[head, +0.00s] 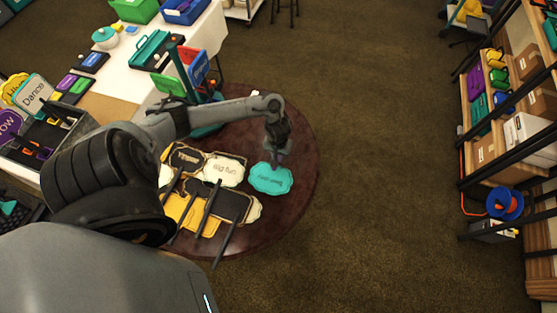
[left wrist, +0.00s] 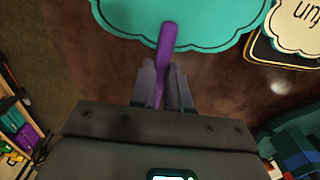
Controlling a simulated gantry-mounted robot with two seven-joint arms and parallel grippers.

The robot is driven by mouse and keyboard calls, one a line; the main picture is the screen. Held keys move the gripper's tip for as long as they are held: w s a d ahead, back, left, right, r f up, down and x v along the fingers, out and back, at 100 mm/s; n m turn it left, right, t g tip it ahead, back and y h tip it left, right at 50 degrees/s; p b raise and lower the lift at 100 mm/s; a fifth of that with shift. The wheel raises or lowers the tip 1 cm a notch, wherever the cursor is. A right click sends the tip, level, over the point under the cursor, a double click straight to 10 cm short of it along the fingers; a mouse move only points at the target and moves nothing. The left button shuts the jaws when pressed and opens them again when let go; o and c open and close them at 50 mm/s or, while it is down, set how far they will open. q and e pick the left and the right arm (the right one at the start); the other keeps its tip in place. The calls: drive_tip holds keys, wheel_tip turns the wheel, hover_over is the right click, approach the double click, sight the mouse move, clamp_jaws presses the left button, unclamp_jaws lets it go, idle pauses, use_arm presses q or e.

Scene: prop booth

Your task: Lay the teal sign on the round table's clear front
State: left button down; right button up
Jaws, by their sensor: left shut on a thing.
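The teal sign (head: 270,179) is a scalloped board with dark writing on a purple stick (left wrist: 166,45). My left gripper (head: 277,157) is shut on that stick, just behind the board in the head view. The teal board also fills the top of the left wrist view (left wrist: 200,22). It is over the right part of the dark red round table (head: 302,150), face up and roughly flat. I cannot tell whether it touches the table. My right gripper is not in view.
Several signs lie on the round table left of the teal one, among them a white cloud sign (head: 224,170) and a black sign (head: 232,206) with dark sticks. A rack with red and blue signs (head: 197,68) stands at the back. The table's right edge is bare.

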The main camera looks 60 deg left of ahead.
use_arm(q)
drive_tip(key=shift+w+a+f, duration=0.35)
drive_tip(key=shift+a, duration=0.05)
wheel_tip(320, 180, down, 3)
drive_tip(key=shift+f+b, duration=0.15)
drive_tip(key=shift+b, duration=0.75)
drive_tip(key=shift+f, duration=0.3)
drive_tip(key=shift+f, duration=0.15)
drive_tip(key=c, duration=1.1)
unclamp_jaws()
